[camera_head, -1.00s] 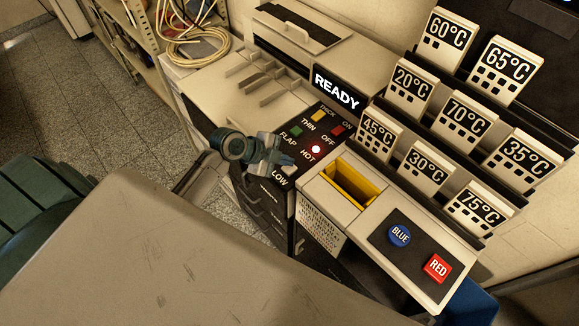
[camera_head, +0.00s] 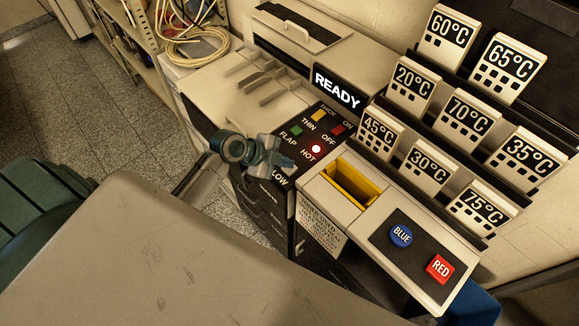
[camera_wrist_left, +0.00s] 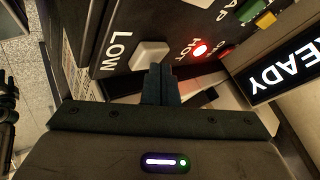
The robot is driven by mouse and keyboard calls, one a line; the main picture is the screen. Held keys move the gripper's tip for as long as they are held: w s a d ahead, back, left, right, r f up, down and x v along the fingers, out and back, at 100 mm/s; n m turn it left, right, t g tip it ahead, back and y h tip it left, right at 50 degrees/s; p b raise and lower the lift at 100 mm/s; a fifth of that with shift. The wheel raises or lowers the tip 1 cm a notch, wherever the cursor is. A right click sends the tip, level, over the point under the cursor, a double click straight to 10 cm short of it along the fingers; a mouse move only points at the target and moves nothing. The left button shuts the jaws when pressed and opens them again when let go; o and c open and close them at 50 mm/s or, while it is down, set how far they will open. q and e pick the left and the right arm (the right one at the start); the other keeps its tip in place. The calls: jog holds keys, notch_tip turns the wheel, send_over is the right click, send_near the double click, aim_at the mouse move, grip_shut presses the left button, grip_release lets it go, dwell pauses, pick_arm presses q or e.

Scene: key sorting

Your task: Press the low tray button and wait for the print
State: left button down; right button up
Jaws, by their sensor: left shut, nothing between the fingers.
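The low tray button is a pale cream key (camera_wrist_left: 150,54) beside the white word LOW on the dark panel in the left wrist view. In the head view my left gripper mostly hides it, just above the LOW label (camera_head: 280,181). My left gripper (camera_head: 286,162) is shut and empty over the panel. In the left wrist view its fingertips (camera_wrist_left: 160,72) are at the button's lower edge in the picture; I cannot tell whether they touch it. The display (camera_head: 337,91) reads READY. My right gripper is not in view.
A red lamp (camera_head: 316,149) glows by HOT. Green, yellow and red switches sit close by on the panel. A yellow-lined slot (camera_head: 352,184), a blue button (camera_head: 401,235) and a red button (camera_head: 440,268) lie to the right. Temperature cards stand in racks behind.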

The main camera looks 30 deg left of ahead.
pick_arm(q)
jog(key=shift+f, duration=0.3)
jog(key=shift+r, duration=0.1)
dwell(0.3)
jog(key=shift+r+p, duration=0.45)
jog(key=shift+r, duration=0.45)
notch_tip(320, 180, up, 5)
jog(key=p, duration=0.3)
jog(key=shift+p, duration=0.3)
dwell(0.4)
